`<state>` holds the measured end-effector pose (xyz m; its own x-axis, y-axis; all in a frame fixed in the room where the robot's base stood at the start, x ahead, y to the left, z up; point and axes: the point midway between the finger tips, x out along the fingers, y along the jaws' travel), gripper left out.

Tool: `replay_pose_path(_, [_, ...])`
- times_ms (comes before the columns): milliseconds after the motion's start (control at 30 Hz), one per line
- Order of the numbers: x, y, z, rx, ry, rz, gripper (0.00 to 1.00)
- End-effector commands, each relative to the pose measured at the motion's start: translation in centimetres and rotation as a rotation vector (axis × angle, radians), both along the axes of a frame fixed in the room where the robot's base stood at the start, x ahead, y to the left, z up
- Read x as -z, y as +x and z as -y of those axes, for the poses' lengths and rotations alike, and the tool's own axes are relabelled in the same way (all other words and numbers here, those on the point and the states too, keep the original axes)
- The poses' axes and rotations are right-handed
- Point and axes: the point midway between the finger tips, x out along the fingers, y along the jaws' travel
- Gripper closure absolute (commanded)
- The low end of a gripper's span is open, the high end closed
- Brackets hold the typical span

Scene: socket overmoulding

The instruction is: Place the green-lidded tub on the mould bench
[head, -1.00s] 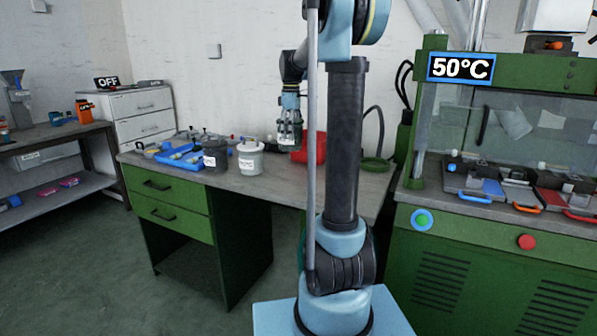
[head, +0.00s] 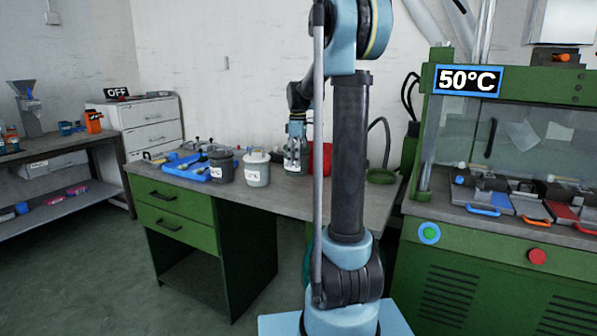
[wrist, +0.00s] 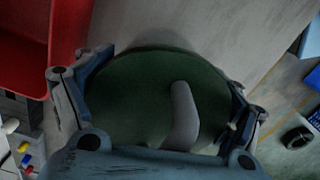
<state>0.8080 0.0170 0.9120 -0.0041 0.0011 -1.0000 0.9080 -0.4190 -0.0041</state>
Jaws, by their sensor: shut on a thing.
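The green-lidded tub shows from above in the wrist view as a round dark green lid (wrist: 135,95) with a grey handle across it. My gripper (wrist: 155,110) has its fingers on both sides of the lid and is shut on it. In the head view my gripper (head: 296,160) points down over the back of the green-drawered bench (head: 190,200), right of the white-lidded tub (head: 256,171).
A dark grey tub (head: 221,168) and a blue tray (head: 188,168) lie left of the white-lidded tub. A red bin (head: 327,158) is close behind my gripper and also shows in the wrist view (wrist: 25,40). The bench's front is clear.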

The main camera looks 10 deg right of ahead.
Motion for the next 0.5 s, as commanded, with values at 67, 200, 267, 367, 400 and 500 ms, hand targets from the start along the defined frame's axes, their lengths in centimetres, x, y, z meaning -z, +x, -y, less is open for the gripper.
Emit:
replay_pose_path(67, [0.4,0.0,0.0,0.000,0.000,0.000,0.57])
replay_pose_path(200, [1.8,0.0,0.0,0.000,0.000,0.000,0.57])
replay_pose_path(267, [2.7,0.0,0.0,0.000,0.000,0.000,0.57])
replay_pose_path(367, [3.8,0.0,0.0,0.000,0.000,0.000,0.57])
replay_pose_path(400, [4.0,0.0,0.0,0.000,0.000,0.000,0.57])
replay_pose_path(500, [4.2,0.0,0.0,-0.001,0.000,0.000,0.57])
